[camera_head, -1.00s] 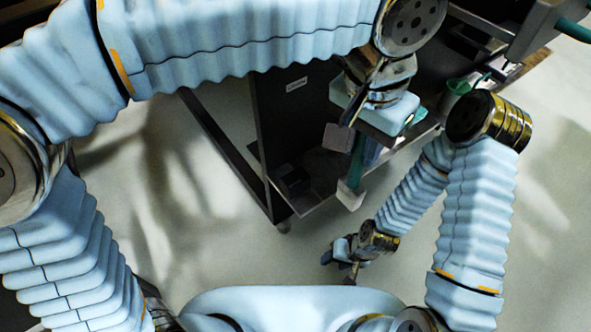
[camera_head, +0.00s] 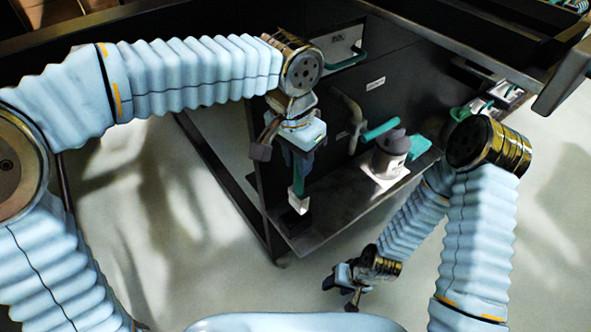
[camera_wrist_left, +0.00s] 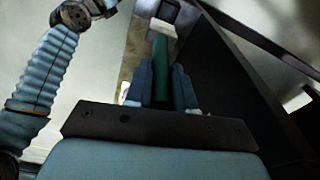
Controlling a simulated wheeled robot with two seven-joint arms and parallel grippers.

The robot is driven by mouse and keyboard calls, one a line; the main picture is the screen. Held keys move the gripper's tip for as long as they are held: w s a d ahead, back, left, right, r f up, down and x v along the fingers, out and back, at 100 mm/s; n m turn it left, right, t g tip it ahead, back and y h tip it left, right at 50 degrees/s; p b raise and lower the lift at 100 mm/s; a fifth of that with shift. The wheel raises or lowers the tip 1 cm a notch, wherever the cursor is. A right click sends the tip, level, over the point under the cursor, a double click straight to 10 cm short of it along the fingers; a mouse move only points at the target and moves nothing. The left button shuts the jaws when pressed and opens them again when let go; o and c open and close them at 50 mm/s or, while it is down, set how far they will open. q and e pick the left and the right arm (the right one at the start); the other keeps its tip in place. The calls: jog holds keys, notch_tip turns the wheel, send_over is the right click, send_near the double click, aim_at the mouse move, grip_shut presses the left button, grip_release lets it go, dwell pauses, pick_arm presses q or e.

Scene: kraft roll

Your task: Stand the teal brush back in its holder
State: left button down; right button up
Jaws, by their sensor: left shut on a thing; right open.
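My left gripper (camera_head: 300,152) is shut on the teal brush (camera_head: 299,182), which hangs roughly upright below the fingers. Its pale block-like end (camera_head: 299,204) points down, in front of the dark cart's edge. In the left wrist view the brush (camera_wrist_left: 160,58) runs out from between the fingers to its pale end at the top. A whitish-grey round container (camera_head: 390,157) on a pale square base stands on the low shelf, right of the brush; it looks like the holder, and its opening is unclear. My right gripper (camera_head: 354,287) is open and empty, low over the floor.
The dark cart (camera_head: 390,90) has a low shelf (camera_head: 335,205). A teal bar (camera_head: 381,130) and a teal piece (camera_head: 418,146) are near the container. A bent grey pipe (camera_head: 352,118) stands to its left. Pale floor (camera_head: 200,250) is clear in front.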

aim_at(296, 173)
pick_arm(q)
jog(key=shift+w+a+f, duration=0.2)
jog(key=shift+f, duration=0.2)
notch_tip(296, 173, down, 3)
jog(key=shift+w+f, duration=0.1)
jog(key=shift+b, duration=0.3)
jog(key=shift+f+b, duration=0.3)
jog(key=shift+f, duration=0.2)
jog(key=c, duration=1)
grip_release()
jog(key=shift+r, duration=0.1)
